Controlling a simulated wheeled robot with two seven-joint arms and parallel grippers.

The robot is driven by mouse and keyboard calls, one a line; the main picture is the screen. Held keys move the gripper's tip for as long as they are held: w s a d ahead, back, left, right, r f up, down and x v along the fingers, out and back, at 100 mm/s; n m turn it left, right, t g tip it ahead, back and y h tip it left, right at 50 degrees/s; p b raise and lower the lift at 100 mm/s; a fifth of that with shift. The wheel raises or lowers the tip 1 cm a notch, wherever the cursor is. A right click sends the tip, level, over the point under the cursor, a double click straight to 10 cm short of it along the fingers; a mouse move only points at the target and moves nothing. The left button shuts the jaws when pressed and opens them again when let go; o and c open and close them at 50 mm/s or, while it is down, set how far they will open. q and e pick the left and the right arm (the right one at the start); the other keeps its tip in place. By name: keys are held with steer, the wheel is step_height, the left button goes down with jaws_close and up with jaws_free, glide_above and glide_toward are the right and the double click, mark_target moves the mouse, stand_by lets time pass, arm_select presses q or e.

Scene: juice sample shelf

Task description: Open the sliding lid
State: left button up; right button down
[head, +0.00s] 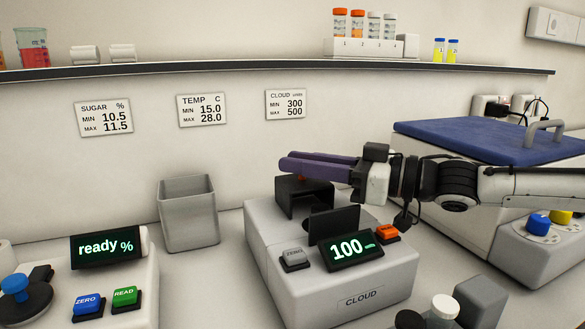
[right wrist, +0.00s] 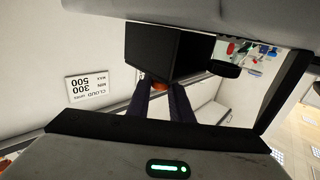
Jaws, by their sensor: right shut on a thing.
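A white box at the right has a flat blue lid (head: 480,138) with a grey handle (head: 543,131); the lid covers its top. The CLOUD meter (head: 350,285) stands in the middle with a black housing (head: 297,192) and an upright black plate (head: 333,222). My right gripper (head: 301,166) is over the black housing, its purple fingers shut on a small orange piece. The orange piece (right wrist: 160,84) also shows between the fingertips in the right wrist view, close to the black housing (right wrist: 165,50). Its lower part is hidden. My left gripper is out of view.
A grey open bin (head: 188,220) stands left of the meter, with a sugar meter (head: 115,290) reading "ready" farther left. A shelf (head: 230,67) above holds a rack of capped vials (head: 365,47). Yellow and blue knobs (head: 538,223) are at the right.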

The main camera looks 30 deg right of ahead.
steer(key=c, duration=1.6)
jaws_free()
steer(key=v, duration=1)
steer(key=shift+s+b, duration=0.1)
steer(key=shift+b, duration=0.25)
